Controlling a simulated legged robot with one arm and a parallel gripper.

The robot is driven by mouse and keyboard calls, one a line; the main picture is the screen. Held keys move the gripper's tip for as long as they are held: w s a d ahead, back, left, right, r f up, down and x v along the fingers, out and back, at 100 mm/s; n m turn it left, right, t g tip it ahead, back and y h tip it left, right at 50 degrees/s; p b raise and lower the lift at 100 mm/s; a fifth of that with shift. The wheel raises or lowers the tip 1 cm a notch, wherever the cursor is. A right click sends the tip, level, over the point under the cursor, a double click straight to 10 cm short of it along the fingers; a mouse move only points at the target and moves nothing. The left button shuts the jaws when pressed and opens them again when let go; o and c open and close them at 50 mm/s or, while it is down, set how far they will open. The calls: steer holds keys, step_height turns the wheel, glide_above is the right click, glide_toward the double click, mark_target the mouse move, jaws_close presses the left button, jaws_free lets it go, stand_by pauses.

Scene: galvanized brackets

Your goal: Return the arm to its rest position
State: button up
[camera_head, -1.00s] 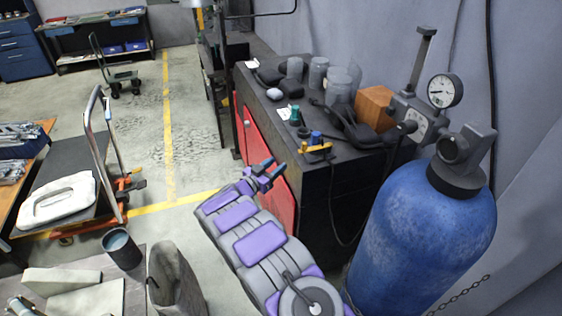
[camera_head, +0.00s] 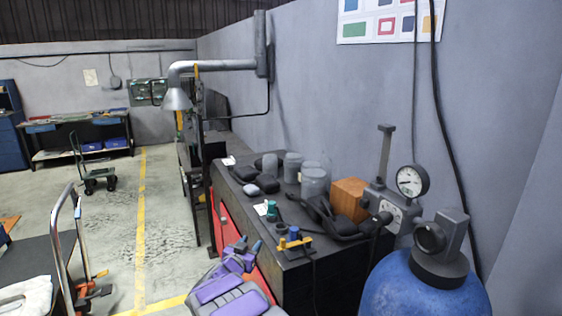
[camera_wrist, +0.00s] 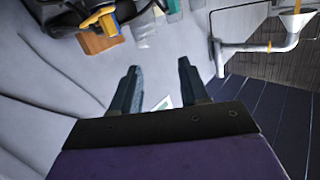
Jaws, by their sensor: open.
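My purple and grey arm rises from the bottom of the head view, beside the front of the black and red workbench (camera_head: 330,268). My gripper (camera_head: 247,243) is at the arm's far end, close to the bench's front edge. In the wrist view my gripper (camera_wrist: 160,85) shows two dark fingers well apart, with nothing between them but the grey wall and a small pale-green patch behind. The gripper is open and empty. Most of the arm is below the head view's edge.
A blue gas cylinder (camera_head: 410,292) stands at the right with a gauge (camera_head: 412,181) behind it. Jars (camera_head: 314,182), a wooden block (camera_head: 349,198) and a yellow-blue tool (camera_head: 294,241) sit on the bench. A cart handle (camera_head: 68,240) is at left. Floor between is clear.

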steer(key=s+d+r+n+g+y+b, duration=0.4)
steer(key=s+y, duration=0.3)
steer(key=s, duration=0.2)
steer(key=s+d+f+g+b, duration=0.2)
steer(key=s+d, duration=0.5)
steer(key=s, duration=1)
steer(key=s+d+f+g+h+b, duration=0.1)
steer(key=s+d+f+g, duration=0.3)
steer(key=s, duration=1.3)
steer(key=s+d+f+g+h+b, duration=0.1)
steer(key=s+d+f+g+b, duration=0.2)
steer(key=s, duration=1.4)
steer(key=d+g, duration=0.4)
steer(key=d, duration=0.3)
steer(key=shift+f+n, duration=0.3)
steer(key=shift+f, duration=0.05)
